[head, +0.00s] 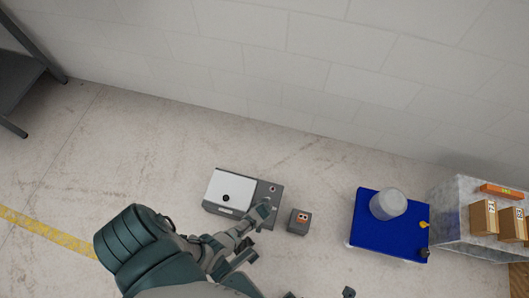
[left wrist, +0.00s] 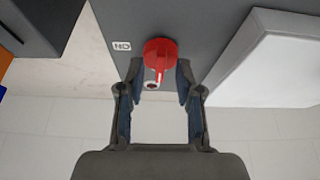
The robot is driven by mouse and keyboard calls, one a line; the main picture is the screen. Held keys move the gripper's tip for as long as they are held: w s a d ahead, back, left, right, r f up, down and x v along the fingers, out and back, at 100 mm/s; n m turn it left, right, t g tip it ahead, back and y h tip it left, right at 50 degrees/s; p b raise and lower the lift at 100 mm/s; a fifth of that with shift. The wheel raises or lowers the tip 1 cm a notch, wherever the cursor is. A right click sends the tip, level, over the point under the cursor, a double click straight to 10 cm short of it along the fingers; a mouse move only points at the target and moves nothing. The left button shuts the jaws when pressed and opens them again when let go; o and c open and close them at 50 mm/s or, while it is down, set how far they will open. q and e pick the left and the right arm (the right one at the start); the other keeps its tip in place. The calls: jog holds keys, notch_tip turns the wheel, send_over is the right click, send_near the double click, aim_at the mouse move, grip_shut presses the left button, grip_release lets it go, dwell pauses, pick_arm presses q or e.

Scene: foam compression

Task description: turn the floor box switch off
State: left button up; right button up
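The floor box (head: 213,207) sits on the floor near the wall, with a white raised panel and a grey face beside it. In the left wrist view a red rotary switch (left wrist: 160,52) with a white mark stands on the grey face (left wrist: 205,25). My left gripper (left wrist: 160,82) is open, its fingertips on either side of the switch's near edge; I cannot tell whether they touch it. In the head view my left gripper (head: 262,208) is over the box's grey side and hides the switch. Dark tips at the bottom edge are probably my right gripper (head: 320,294).
A small grey box (head: 299,221) with an orange-red top stands just right of the floor box. Further right are a blue-topped platform (head: 375,232) with a grey cylinder (head: 388,204) and a grey block (head: 449,215) with cartons.

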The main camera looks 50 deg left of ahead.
pick_arm(q)
jog(key=v, duration=1.1)
jog(key=shift+r, duration=0.35)
